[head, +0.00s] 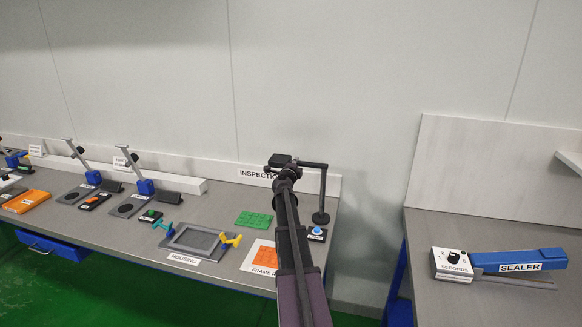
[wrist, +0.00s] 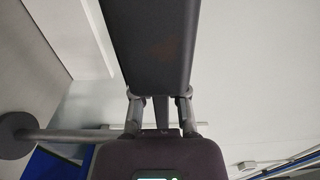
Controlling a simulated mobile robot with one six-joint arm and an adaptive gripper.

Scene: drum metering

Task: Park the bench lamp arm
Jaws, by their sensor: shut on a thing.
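The bench lamp stands at the right end of the bench in the head view, with a round dark base (head: 321,218), an upright post (head: 323,190) and a horizontal arm (head: 312,164) reaching left to a dark lamp head (head: 279,159). My gripper (head: 287,173) is at the lamp head, and my arm hides part of the area below. In the wrist view the lamp head (wrist: 150,45) fills the top middle, and my gripper (wrist: 160,112) is shut on a narrow part beneath it. The post (wrist: 75,134) and base (wrist: 14,135) show at left.
An INSPECTION sign (head: 255,174) stands behind the lamp. A blue-topped button box (head: 316,234), a green board (head: 254,219) and an orange FRAME plate (head: 264,256) lie near my arm. A housing fixture (head: 196,241) is further left. A sealer (head: 518,262) sits on the separate right bench.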

